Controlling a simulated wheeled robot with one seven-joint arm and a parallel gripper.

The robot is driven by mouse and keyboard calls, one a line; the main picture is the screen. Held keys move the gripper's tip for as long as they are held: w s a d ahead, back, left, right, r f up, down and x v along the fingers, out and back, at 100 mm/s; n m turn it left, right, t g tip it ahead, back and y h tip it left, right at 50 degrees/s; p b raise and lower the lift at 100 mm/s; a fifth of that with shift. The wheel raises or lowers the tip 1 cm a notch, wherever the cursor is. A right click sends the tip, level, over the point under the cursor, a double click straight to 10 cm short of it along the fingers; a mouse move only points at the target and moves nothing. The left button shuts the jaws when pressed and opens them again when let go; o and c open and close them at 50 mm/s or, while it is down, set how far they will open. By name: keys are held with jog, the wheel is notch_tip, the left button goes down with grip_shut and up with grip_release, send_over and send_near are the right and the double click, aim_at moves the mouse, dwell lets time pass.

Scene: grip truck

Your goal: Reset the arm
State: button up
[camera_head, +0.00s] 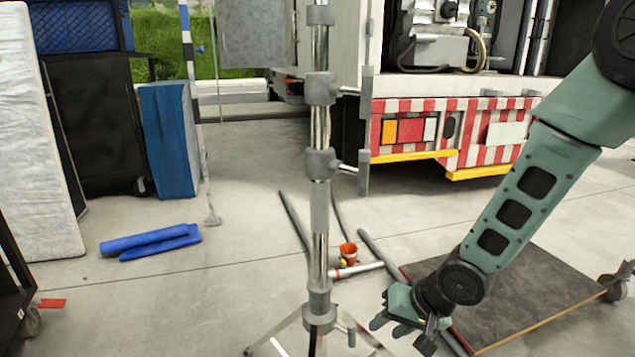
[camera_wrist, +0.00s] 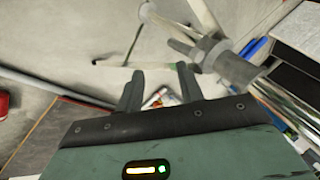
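My green and black arm reaches down from the upper right of the head view. My gripper (camera_head: 398,332) is at its lower end, left of the wheeled board's near corner. In the wrist view the two dark fingers of my gripper (camera_wrist: 160,82) stand apart. I see nothing clasped between them; small coloured items (camera_wrist: 160,98) show beyond the gap, too small to tell apart.
A metal stand (camera_head: 319,210) rises just left of my gripper. A dark wheeled board (camera_head: 530,285) lies under my arm. An orange cup (camera_head: 348,252) and tubes are on the floor. A red-and-white striped truck (camera_head: 460,125) stands behind. Blue rolls (camera_head: 150,242) lie left.

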jog(key=s+r+n+g+h+p, duration=0.15)
jog(key=s+r+n, duration=0.25)
jog(key=s+r, duration=0.6)
jog(key=s+r+n+g+h, duration=0.25)
jog(key=s+r+n, duration=0.35)
jog(key=s, duration=0.7)
notch_tip(320, 180, up, 38)
jog(key=m+p, duration=0.1)
jog(key=p, duration=3.6)
jog(key=shift+d+f+t, duration=0.15)
jog(key=shift+t, duration=0.15)
jog(key=shift+w, duration=0.1)
